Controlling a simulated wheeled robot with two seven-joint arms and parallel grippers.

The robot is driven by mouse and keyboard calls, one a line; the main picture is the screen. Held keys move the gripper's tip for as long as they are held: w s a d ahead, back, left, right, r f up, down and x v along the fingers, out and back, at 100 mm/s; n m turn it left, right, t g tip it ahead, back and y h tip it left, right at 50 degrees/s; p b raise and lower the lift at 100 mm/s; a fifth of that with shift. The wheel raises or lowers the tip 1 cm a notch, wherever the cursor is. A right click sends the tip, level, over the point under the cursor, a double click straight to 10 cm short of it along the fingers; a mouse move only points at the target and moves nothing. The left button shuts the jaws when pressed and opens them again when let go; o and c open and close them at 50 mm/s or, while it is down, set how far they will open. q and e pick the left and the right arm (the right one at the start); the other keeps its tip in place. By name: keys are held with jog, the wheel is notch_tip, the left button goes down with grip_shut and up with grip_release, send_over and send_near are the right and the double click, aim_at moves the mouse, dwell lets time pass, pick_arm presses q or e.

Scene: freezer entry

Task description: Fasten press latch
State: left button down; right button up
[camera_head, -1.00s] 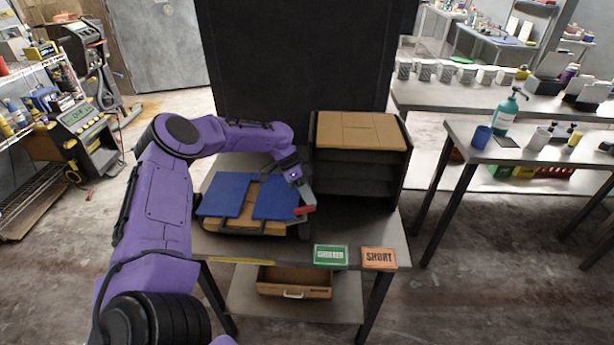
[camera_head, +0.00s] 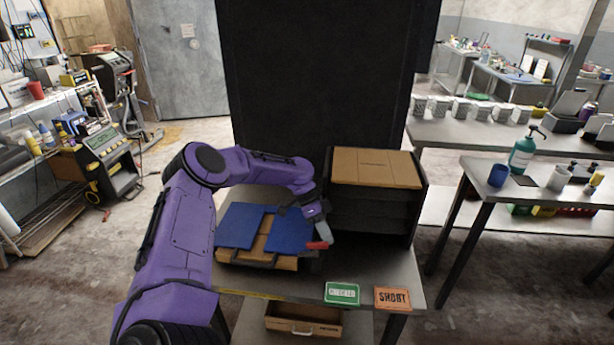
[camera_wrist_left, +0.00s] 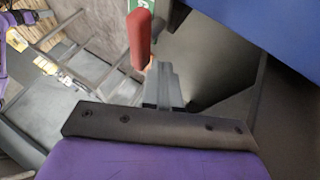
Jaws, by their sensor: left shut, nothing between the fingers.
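The press (camera_head: 267,231) is a low unit with blue panels over tan board, on the grey table. A red latch handle (camera_head: 317,245) sits at its front right corner. In the wrist view the red handle (camera_wrist_left: 139,38) stands just beyond my fingertips, and a blue panel (camera_wrist_left: 270,30) is at upper right. My left gripper (camera_head: 321,232) is shut and empty, right beside the red handle; its grey fingers show in the wrist view (camera_wrist_left: 163,85). I cannot tell whether they touch the handle. The latch's catch is hidden. My right gripper is not in view.
A dark shelf box with a tan top (camera_head: 375,168) stands close to the right of my left gripper. A green card (camera_head: 342,293) and an orange "SHORT" card (camera_head: 392,299) lie at the table's front edge. A tan drawer (camera_head: 303,320) is below. A tall black panel (camera_head: 320,80) rises behind.

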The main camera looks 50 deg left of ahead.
pick_arm(q)
jog(key=b+v, duration=0.1)
jog(key=v, duration=0.9)
jog(key=shift+a+r+b, duration=0.2)
jog(key=shift+b, duration=0.15)
